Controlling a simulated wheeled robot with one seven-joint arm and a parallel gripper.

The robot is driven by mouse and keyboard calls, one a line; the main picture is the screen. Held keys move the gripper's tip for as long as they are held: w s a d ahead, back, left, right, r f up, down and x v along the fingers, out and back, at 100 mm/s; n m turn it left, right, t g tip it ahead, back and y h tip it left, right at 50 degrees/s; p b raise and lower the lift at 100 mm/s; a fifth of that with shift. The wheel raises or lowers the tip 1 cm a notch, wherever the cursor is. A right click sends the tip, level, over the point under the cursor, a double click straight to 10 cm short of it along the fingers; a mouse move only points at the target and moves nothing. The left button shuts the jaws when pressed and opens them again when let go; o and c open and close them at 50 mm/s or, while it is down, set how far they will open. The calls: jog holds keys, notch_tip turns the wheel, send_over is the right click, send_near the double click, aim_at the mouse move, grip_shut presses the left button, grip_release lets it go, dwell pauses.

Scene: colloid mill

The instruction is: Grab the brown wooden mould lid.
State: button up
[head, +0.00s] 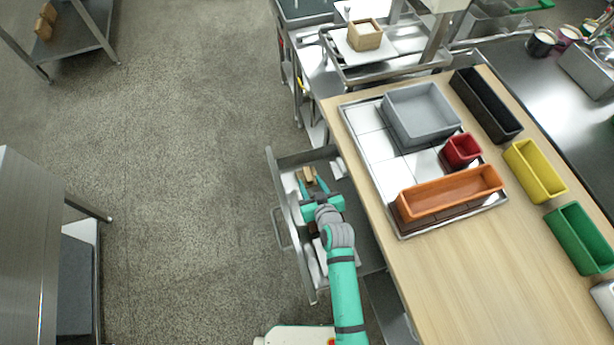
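A small brown wooden piece (308,174), which looks like the mould lid, is at the far end of an open metal drawer (276,178). My gripper (311,181) reaches down into the drawer, its teal fingers spread to either side of this piece. Whether the fingers touch or grip it is too small to tell. Part of the piece is hidden by my gripper. Another brown bit (312,228) shows in the drawer beside my wrist. A square wooden mould (365,35) with an open top stands on a white plate at the back.
The drawer's walls surround my gripper closely. The wooden worktop (455,270) lies right of it, with a tiled tray (375,150) holding grey (422,112), red (462,150) and orange (450,193) containers. Black, yellow and green bins stand further right. The floor left of the drawer is clear.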

aim_at(308, 175)
jog(key=w, duration=0.2)
jog(key=w+a+f, duration=0.1)
jog(key=w, duration=0.1)
jog(key=shift+w+a+f, duration=0.1)
jog(key=shift+w+f, duration=0.1)
jog(key=shift+w, duration=0.25)
grip_shut()
